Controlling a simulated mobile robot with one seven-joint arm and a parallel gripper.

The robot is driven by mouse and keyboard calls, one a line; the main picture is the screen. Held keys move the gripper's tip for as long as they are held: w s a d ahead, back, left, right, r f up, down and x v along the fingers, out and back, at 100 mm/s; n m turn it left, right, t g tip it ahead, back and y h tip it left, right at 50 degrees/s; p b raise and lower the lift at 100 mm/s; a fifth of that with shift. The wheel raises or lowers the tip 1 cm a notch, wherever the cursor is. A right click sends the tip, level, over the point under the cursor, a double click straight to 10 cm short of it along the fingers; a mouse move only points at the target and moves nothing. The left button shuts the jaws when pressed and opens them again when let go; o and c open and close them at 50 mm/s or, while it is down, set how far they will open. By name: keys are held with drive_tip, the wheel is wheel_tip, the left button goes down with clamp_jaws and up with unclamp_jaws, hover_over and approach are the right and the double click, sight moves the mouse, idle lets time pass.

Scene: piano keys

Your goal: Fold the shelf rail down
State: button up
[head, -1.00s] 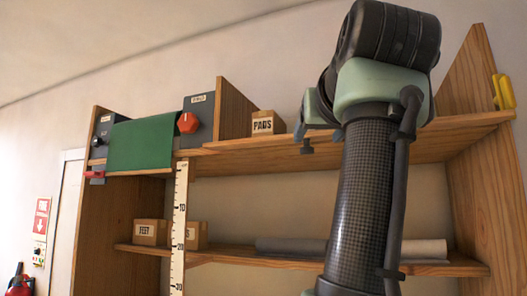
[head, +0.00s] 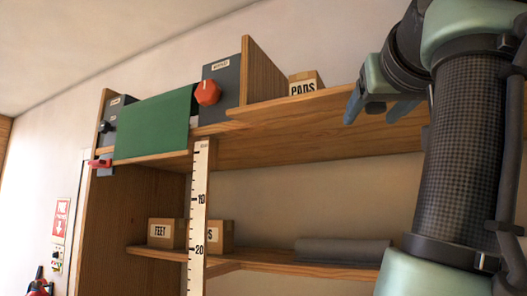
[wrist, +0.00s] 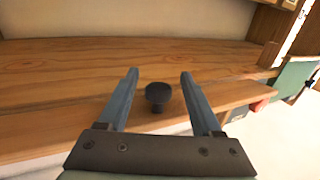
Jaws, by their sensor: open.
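The shelf rail (head: 290,109) is a light wooden strip along the front of the upper shelf in the head view; its exact tilt is hard to tell. In the wrist view the strip (wrist: 60,127) crosses the picture, with a black round knob (wrist: 158,94) standing out from it. My gripper (wrist: 159,76) is open, its two blue fingers on either side of the knob with gaps showing. In the head view my gripper (head: 379,107) is at the right part of the rail; the arm hides the rail's right end.
A PADS box (head: 305,83) stands behind the rail. Left of it are a grey panel with a red knob (head: 208,92), a green cloth (head: 153,125) and a hanging ruler (head: 199,215). The lower shelf (head: 270,262) holds small boxes and a grey roll (head: 342,251).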

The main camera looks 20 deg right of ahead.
drive_tip(key=shift+s+r, duration=0.15)
drive_tip(key=shift+s, duration=0.2)
drive_tip(key=shift+a, duration=0.1)
drive_tip(key=shift+c, duration=0.7)
clamp_jaws()
drive_tip(key=shift+r+g+p, duration=0.3)
drive_tip(key=shift+r+p, duration=0.2)
drive_tip(key=shift+p, duration=0.55)
drive_tip(key=shift+s+a+m+g+y+p, duration=0.2)
drive_tip(key=shift+m+g+y+p, duration=0.25)
drive_tip(key=shift+p, duration=0.4)
drive_tip(key=shift+f, duration=0.1)
